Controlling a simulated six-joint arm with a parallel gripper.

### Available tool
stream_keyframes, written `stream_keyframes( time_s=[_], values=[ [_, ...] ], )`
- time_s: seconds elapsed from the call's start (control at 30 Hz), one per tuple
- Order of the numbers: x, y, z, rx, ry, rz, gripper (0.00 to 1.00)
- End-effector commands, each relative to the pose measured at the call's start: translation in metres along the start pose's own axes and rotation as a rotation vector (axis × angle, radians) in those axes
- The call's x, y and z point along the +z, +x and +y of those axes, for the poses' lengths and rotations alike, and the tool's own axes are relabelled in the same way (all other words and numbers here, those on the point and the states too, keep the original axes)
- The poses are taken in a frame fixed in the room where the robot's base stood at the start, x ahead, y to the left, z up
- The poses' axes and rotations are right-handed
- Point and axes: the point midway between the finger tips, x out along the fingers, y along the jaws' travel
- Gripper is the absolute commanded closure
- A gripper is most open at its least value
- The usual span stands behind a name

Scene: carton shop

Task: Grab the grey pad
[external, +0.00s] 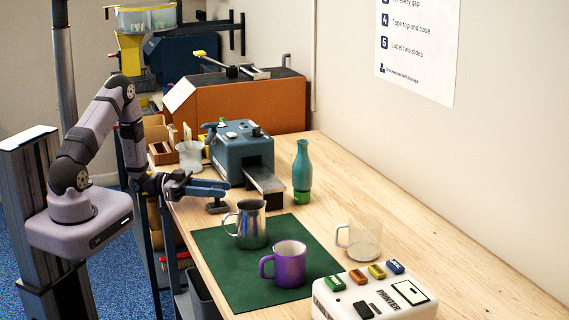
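My gripper (228,189), with blue fingers, is above the left edge of the bench, in front of a blue-grey machine and short of the green mat. Its fingers lie nearly in line with the view, so any gap between them is unclear. I see nothing that I can clearly identify as a grey pad. A small dark item (217,207) stands on the bench just below the fingers; its kind is unclear, and I cannot tell if it touches them.
The green mat (213,249) bears a steel mug (252,226) and a purple mug (289,266). A clear mug (364,240), a teal bottle (302,168), a white printer (375,298) and the blue-grey machine (240,150) stand around. The bench's right side is mostly clear.

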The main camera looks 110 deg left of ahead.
Motion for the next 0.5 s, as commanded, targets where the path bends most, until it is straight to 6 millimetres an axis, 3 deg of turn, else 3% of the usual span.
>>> stream_keyframes(
  time_s=[0.03, 0.1, 0.5],
  values=[
    [-0.0001, -0.0001, 0.0000, 0.000, 0.000, 0.000, 0.81],
    [-0.0001, -0.0002, 0.0000, 0.000, 0.000, 0.000, 0.98],
    [-0.0011, -0.0002, -0.0001, 0.000, 0.001, 0.001, 0.98]
  ],
)
